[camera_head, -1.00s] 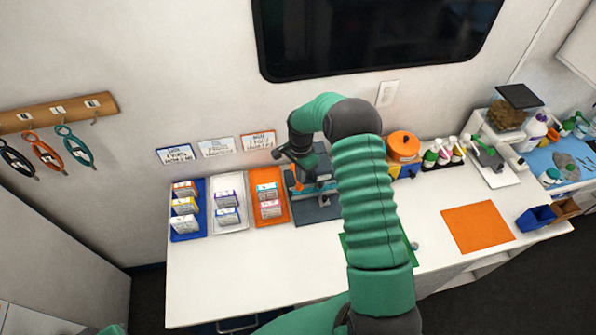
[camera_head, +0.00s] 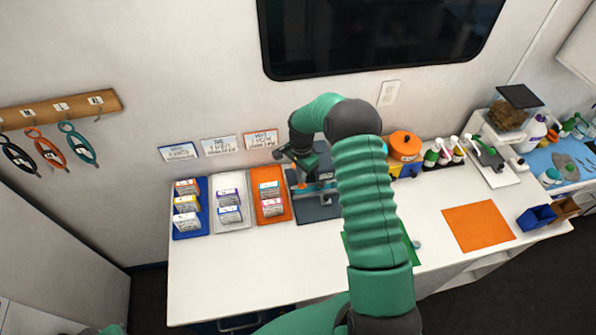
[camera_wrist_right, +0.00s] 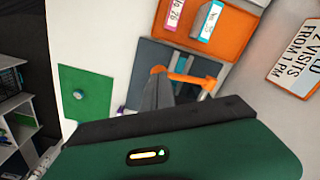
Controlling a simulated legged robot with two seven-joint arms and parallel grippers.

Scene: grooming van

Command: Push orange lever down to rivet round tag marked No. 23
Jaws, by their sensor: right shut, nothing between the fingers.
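The riveting press stands on a dark grey base (camera_head: 318,210) at the back of the white counter, partly hidden by my right arm. Its orange lever (camera_wrist_right: 192,79) shows in the right wrist view, right at the tips of my right gripper (camera_wrist_right: 159,80); I cannot tell whether they touch. The right gripper is shut with nothing between its fingers. In the head view the right gripper (camera_head: 302,180) is over the press. A small round grey-green disc (camera_wrist_right: 78,94) lies on the green mat (camera_wrist_right: 93,80); no number is readable on it. My left gripper is not in view.
Blue (camera_head: 189,235), white (camera_head: 232,226) and orange (camera_head: 272,219) trays with labelled boxes stand left of the press. An orange pot (camera_head: 404,146) and bottles stand to its right. An orange mat (camera_head: 478,227) lies further right. The counter's front left (camera_head: 230,275) is clear.

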